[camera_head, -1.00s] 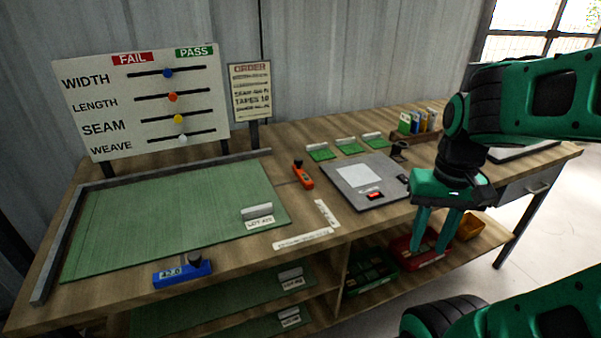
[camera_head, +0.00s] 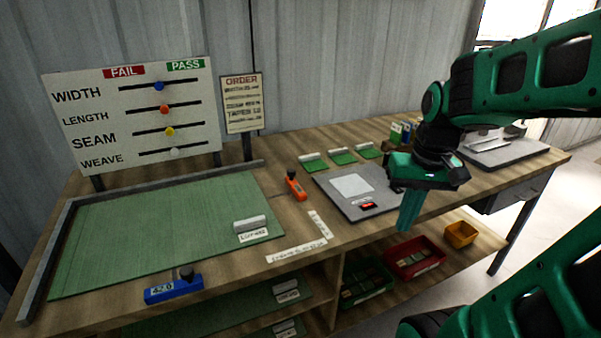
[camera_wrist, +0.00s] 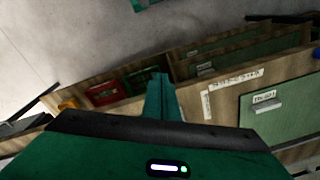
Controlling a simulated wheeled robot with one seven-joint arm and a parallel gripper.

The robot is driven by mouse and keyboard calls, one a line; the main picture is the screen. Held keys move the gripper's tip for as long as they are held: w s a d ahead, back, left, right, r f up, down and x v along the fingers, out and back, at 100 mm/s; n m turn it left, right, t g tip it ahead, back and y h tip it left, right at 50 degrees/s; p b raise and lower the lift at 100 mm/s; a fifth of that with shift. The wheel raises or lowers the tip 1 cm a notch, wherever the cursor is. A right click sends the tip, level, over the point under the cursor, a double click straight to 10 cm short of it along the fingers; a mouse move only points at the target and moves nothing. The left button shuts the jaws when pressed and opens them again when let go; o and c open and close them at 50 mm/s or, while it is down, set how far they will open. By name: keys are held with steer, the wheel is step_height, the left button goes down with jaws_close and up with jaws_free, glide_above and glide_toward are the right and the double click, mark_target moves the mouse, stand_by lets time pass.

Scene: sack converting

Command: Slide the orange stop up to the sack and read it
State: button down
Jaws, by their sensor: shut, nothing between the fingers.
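The orange stop (camera_head: 296,187), with a dark knob, stands on the bench right of the sack, apart from it. I cannot read a display on it. The sack (camera_head: 150,230) is a flat green sheet against a grey corner fence, with a label block (camera_head: 251,229) near its right edge. Its label end also shows in the wrist view (camera_wrist: 292,122). My gripper (camera_head: 408,215) is shut and empty, pointing down near the bench's front edge, right of the stop. Its fingertips (camera_wrist: 160,80) are together in the wrist view.
A blue stop (camera_head: 174,289) reading about 42.0 sits at the sack's front edge. A grey plate (camera_head: 335,186) lies between the orange stop and my gripper. Behind stand a FAIL/PASS board (camera_head: 135,118) and order sign (camera_head: 243,103). Red (camera_head: 415,258) and yellow bins sit on the shelf below.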

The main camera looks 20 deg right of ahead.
steer(key=w+d+r+n+t+y, duration=0.2)
steer(key=w+n+t+y, duration=0.25)
steer(key=w, duration=2.85)
glide_toward(296, 183)
steer(key=w+d, duration=0.1)
steer(key=w+d+f, duration=0.1)
steer(key=w, duration=0.1)
steer(key=w+d+f, duration=0.1)
steer(key=shift+w+d+f, duration=0.15)
steer(key=shift+w+f, duration=0.1)
steer(key=shift+w+a+f, duration=0.1)
steer(key=shift+a, duration=0.5)
steer(key=shift+w+a, duration=0.15)
steer(key=shift+a, duration=0.45)
steer(key=shift+w+a+f, duration=0.1)
steer(key=shift+a, duration=0.7)
